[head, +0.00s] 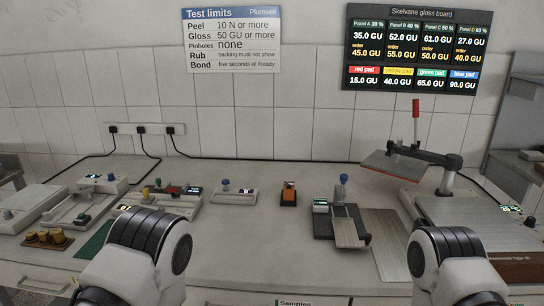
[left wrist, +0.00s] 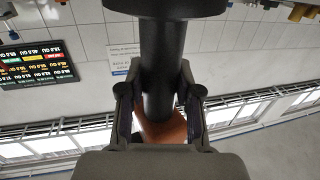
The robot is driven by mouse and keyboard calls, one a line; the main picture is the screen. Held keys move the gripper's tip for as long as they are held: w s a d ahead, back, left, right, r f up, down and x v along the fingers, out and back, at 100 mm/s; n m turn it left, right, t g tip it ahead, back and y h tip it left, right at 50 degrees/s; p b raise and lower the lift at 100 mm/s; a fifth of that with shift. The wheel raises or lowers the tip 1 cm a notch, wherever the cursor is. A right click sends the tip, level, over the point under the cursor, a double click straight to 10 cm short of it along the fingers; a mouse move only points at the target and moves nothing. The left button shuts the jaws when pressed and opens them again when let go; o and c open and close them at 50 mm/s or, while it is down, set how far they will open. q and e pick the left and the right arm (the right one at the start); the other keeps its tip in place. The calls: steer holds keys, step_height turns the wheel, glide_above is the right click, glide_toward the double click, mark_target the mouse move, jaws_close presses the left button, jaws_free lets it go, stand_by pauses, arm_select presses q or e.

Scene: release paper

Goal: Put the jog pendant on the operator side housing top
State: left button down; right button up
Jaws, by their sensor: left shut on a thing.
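In the left wrist view my left gripper (left wrist: 160,108) is shut on a dark thing (left wrist: 160,62) with a round column and a wide end, with an orange-brown part (left wrist: 166,128) between the fingers. I cannot tell whether this is the jog pendant. It is held up, with wall and windows behind. In the head view only my arm links show; neither gripper is visible there. A press-like machine (head: 468,212) with a red-handled lever stands at the right of the bench; I cannot tell which surface is the operator side housing top.
A small orange and black device (head: 289,194) stands mid-bench. Right of it is a dark fixture with a metal slide (head: 348,234) and a flat plate (head: 386,240). Several instruments (head: 172,198) and brown pucks (head: 48,238) stand at left. Black cables run along the wall. Bare bench (head: 255,235) lies front middle.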

arm_select(q)
steer(key=w+d+m+h, duration=0.1)
steer(key=w+d+h, duration=0.1)
steer(key=d, duration=0.1)
steer(key=shift+w+d+m+h, duration=0.2)
steer(key=shift+d+m+h, duration=0.1)
steer(key=shift+m+h, duration=0.1)
